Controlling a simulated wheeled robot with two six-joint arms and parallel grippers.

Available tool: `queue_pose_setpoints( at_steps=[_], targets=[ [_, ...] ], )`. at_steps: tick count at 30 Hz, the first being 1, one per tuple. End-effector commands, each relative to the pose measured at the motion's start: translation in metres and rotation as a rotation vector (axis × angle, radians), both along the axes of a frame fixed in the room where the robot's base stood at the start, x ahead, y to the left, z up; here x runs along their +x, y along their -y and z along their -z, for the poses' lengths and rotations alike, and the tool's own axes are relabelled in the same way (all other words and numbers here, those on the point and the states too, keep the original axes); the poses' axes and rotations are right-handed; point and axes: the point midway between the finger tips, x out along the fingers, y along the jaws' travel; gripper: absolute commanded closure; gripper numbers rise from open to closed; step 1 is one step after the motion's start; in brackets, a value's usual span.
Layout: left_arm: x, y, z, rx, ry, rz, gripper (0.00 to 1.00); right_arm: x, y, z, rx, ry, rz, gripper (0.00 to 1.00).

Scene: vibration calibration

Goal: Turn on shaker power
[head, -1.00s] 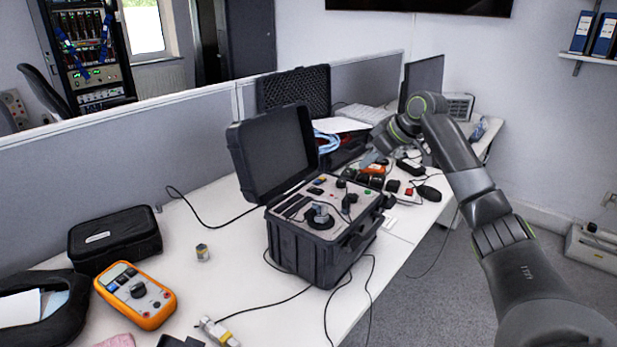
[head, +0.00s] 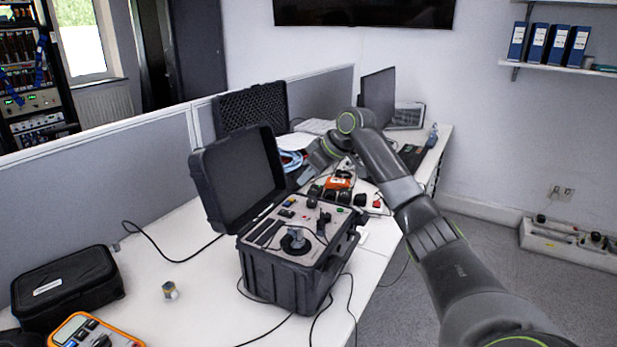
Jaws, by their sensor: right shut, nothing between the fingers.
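The shaker is an open black case (head: 277,279) on the white table, its lid raised at the back left. Its grey top panel carries a round shaker head (head: 295,240), dark knobs, small displays and a small green button (head: 340,210). I cannot tell which control is the power switch. My right arm reaches in from the right. Its gripper (head: 305,177) is shut and empty, beyond the panel's far edge and beside the raised lid in the picture. The fingertips are small and partly lost against dark things behind. My left gripper is out of view.
Behind the case are a second open case (head: 252,108), an orange device (head: 338,183) and several small black items. A black pouch (head: 65,290), a small cylinder (head: 170,291) and an orange multimeter (head: 98,330) are at the left. Cables trail around the case.

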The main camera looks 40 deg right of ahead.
Motion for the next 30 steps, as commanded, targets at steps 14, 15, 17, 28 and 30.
queue_pose_setpoints(
  at_steps=[14,15,17,28,30],
  targets=[
    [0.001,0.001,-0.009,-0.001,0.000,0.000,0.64,0.034,-0.017,0.078,-0.001,-0.003,0.000,1.00],
    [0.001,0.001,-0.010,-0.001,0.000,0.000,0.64,0.033,-0.016,0.082,-0.001,-0.002,0.000,1.00],
    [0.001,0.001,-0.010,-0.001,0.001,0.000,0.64,0.033,-0.016,0.086,-0.001,-0.001,0.001,1.00],
    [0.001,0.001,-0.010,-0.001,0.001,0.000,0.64,0.032,-0.016,0.092,-0.001,0.001,0.000,1.00],
    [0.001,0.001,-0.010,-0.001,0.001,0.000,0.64,0.032,-0.016,0.092,-0.001,0.000,0.001,1.00]
  ],
)
